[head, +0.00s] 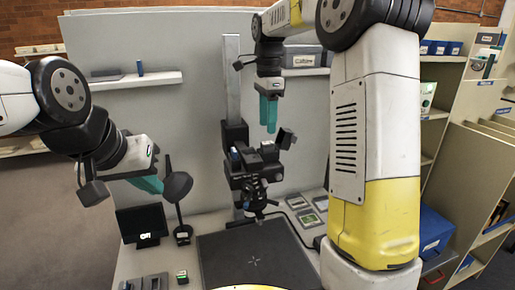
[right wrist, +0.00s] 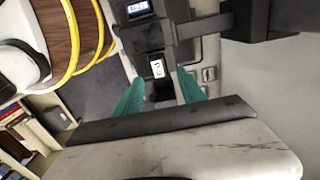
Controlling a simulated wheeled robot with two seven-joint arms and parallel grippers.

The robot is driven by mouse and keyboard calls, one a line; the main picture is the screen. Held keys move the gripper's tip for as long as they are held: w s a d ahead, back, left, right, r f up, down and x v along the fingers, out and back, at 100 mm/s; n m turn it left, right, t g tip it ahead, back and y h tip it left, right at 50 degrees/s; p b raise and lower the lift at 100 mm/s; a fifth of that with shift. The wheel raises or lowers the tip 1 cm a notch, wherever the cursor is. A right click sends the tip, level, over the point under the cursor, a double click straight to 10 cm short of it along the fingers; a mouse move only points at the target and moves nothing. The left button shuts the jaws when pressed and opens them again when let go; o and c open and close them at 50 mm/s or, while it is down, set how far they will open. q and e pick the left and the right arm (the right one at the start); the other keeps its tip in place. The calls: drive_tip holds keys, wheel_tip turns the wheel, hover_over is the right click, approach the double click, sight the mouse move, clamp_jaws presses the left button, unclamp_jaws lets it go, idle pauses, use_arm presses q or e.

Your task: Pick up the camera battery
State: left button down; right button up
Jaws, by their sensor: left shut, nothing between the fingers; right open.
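A small block with a white label (right wrist: 157,68), which may be the camera battery, sits in the dark camera assembly in the right wrist view, between my fingertips in the picture. I cannot read its label. In the head view the black camera assembly (head: 250,180) is mounted on the grey column of the copy stand. My right gripper (head: 268,128) points down just above it, teal fingers apart and empty; it also shows in the right wrist view (right wrist: 160,88). My left gripper (head: 150,185) is shut and empty at the left, near a black lamp head (head: 177,186).
The dark baseboard (head: 255,258) lies below the camera. A small monitor (head: 142,225) and small devices (head: 182,276) stand left of it. Flat cards (head: 305,212) lie right of it. A blue bin (head: 432,228) and shelves (head: 482,165) stand at the right.

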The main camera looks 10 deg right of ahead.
sight(267, 142)
wheel_tip(267, 142, down, 6)
drive_tip(key=shift+s+f, duration=0.1)
clamp_jaws()
idle(0.4)
